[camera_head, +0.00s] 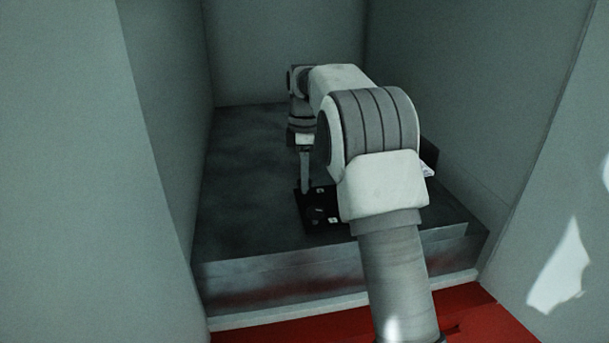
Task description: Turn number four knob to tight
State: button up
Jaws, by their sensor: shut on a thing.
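A black panel (312,222) lies on the dark grey platform, partly hidden behind my arm. It carries small pale marks and a round dark shape that looks like a knob (319,212). I cannot read any numbers, so I cannot tell which knob is number four. My gripper (306,188) points down at the panel's far left part, with its fingers close together. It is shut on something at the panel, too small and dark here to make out. The knob's turn position cannot be seen.
The grey platform (245,200) is wide and bare to the left of the panel. Pale walls (165,130) close it in on the left, back and right. A dark block (429,155) shows behind my arm at the right. The floor in front is red (480,318).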

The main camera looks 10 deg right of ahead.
grip_shut()
jog(key=shift+r+m+p, duration=0.1)
jog(key=shift+m+p, duration=0.2)
jog(key=m+p, duration=0.2)
jog(key=shift+r+m, duration=0.1)
jog(key=shift+m, duration=0.3)
jog(key=m+p, duration=0.2)
jog(key=m, duration=0.3)
jog(key=m+p, duration=0.2)
jog(key=m, duration=0.2)
jog(key=shift+m, duration=0.4)
jog(key=shift+m+p, duration=0.4)
jog(key=shift+m, duration=1.5)
jog(key=o, duration=1.2)
grip_release()
jog(key=shift+c, duration=0.2)
